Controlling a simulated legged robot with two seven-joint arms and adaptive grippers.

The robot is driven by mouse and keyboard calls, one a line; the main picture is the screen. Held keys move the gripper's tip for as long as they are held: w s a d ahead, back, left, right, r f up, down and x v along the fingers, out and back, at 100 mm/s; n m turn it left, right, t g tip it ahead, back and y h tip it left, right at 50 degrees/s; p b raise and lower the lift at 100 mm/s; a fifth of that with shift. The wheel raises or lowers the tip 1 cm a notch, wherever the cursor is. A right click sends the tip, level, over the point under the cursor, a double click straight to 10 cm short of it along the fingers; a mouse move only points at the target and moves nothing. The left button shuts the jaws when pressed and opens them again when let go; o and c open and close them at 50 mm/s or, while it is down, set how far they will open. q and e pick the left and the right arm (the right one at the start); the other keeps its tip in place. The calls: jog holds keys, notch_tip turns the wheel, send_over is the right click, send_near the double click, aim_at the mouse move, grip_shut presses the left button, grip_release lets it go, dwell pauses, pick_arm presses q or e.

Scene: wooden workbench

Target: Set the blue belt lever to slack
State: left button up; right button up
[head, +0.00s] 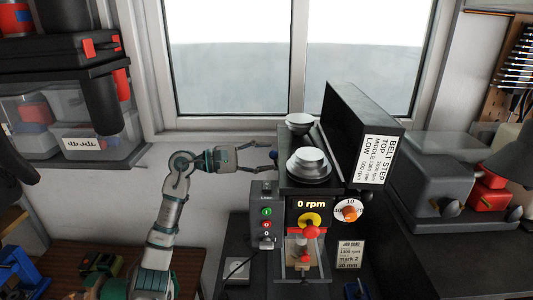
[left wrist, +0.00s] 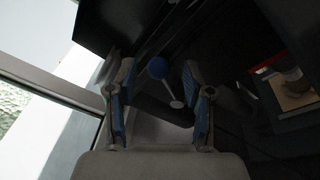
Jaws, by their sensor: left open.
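The blue belt lever (left wrist: 158,68) shows in the left wrist view as a blue ball on a thin pale rod, which runs down to a pale round base. It stands between the two blue-padded fingers of my open left gripper (left wrist: 160,105), with dark gaps on both sides. In the head view my left gripper (head: 274,158) is at the left side of the drill press (head: 308,190), level with its pulleys, fingers pointing right. I cannot make out the lever in the head view. My right gripper is not in view.
The opened belt cover (head: 345,120) stands right of the stepped pulleys (head: 309,163). The press display reads 0 rpm, and a switch box (head: 265,215) is below my gripper. A window (head: 292,65) is behind. A grey machine (head: 430,168) is at the right.

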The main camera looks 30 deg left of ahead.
pick_arm(q)
jog(key=shift+w+f, duration=0.15)
jog(key=shift+w, duration=0.3)
jog(key=shift+a, duration=0.2)
jog(key=c, duration=0.3)
jog(key=shift+d, duration=0.1)
grip_shut()
jog(key=shift+s+f, duration=0.1)
